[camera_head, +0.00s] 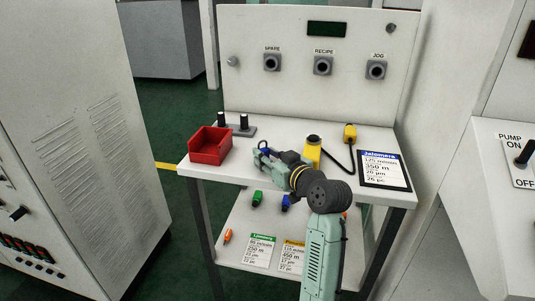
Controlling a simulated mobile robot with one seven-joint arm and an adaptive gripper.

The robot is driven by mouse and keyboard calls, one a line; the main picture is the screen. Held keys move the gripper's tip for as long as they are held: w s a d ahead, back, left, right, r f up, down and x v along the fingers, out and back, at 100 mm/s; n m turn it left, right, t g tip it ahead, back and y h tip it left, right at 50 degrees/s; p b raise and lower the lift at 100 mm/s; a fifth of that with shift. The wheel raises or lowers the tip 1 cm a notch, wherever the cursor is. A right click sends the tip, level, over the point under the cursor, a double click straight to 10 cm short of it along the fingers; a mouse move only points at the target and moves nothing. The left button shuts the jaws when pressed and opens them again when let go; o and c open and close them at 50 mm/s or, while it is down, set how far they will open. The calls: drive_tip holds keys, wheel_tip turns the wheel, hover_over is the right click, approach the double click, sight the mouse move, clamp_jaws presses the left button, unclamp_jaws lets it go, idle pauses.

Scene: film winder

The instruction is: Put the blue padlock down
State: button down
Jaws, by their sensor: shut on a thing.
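My gripper (266,153) is over the white table top (370,201), right of the red bin.
A red bin (210,145) and a grey base with two black posts (240,130) stand at the left. A yellow-and-black device (313,152), a yellow cabled pendant (350,134) and a framed label card (383,169) are at the right. The lower shelf holds cards and orange pieces.

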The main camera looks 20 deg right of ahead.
drive_tip(key=shift+f, duration=0.2)
drive_tip(key=c, duration=1.2)
unclamp_jaws()
drive_tip(key=shift+r, duration=0.1)
